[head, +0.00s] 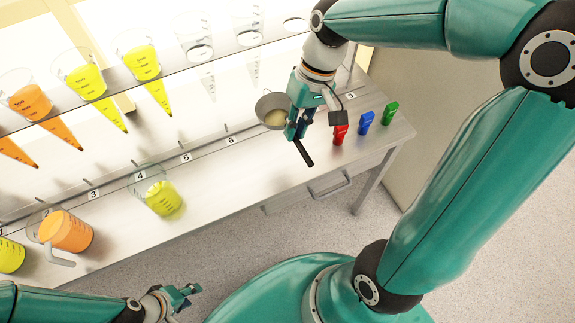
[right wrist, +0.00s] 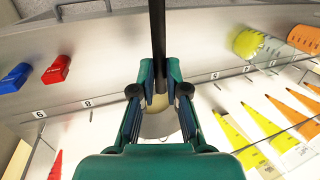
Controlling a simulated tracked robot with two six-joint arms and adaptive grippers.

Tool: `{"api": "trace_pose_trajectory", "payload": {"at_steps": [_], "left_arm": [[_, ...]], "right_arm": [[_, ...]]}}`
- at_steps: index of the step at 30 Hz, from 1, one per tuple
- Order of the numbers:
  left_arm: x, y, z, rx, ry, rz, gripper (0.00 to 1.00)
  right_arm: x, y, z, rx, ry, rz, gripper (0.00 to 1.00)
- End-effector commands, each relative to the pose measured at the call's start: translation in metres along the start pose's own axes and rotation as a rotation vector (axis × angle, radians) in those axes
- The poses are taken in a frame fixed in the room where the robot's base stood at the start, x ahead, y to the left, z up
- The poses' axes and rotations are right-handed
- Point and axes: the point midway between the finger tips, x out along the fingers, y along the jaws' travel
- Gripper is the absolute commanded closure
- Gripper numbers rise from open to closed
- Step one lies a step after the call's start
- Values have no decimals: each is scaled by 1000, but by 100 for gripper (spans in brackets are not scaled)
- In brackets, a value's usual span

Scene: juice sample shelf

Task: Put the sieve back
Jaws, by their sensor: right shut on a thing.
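The sieve is a round grey bowl (head: 268,110) with a pale yellowish inside and a dark straight handle (right wrist: 157,35). My right gripper (head: 297,127) is shut on the handle, which sticks out past the fingers toward the bench front. In the right wrist view the handle runs between the fingers (right wrist: 159,95), and part of the pale bowl shows behind them. The bowl is over the right part of the bench, left of the red clip; I cannot tell whether it touches the bench. My left gripper (head: 178,297) is low at the front, away from the bench, its opening unclear.
Red (head: 339,134), blue (head: 366,122) and green (head: 390,112) pieces stand on the bench (head: 240,172) to the right. A beaker with yellow juice (head: 163,197) and an orange jug (head: 68,231) stand left. Cones of juice hang in the upper shelf (head: 115,82). The bench middle is clear.

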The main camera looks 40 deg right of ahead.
Motion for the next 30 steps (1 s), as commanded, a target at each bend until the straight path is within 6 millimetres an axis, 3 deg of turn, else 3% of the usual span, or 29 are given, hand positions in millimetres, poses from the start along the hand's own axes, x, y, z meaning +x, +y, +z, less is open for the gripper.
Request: {"api": "trace_pose_trajectory", "payload": {"at_steps": [3,10,26,30], "left_arm": [[4,-1,0,0,0,0,60],[8,-3,0,0,0,0,60],[12,-4,0,0,0,0,60],[12,-4,0,0,0,0,60]], "right_arm": [[35,10,-1,3,-8,0,100],[88,26,-4,1,-6,-1,100],[144,42,-8,-1,-4,-1,100],[149,44,-9,-2,0,0,100]]}}
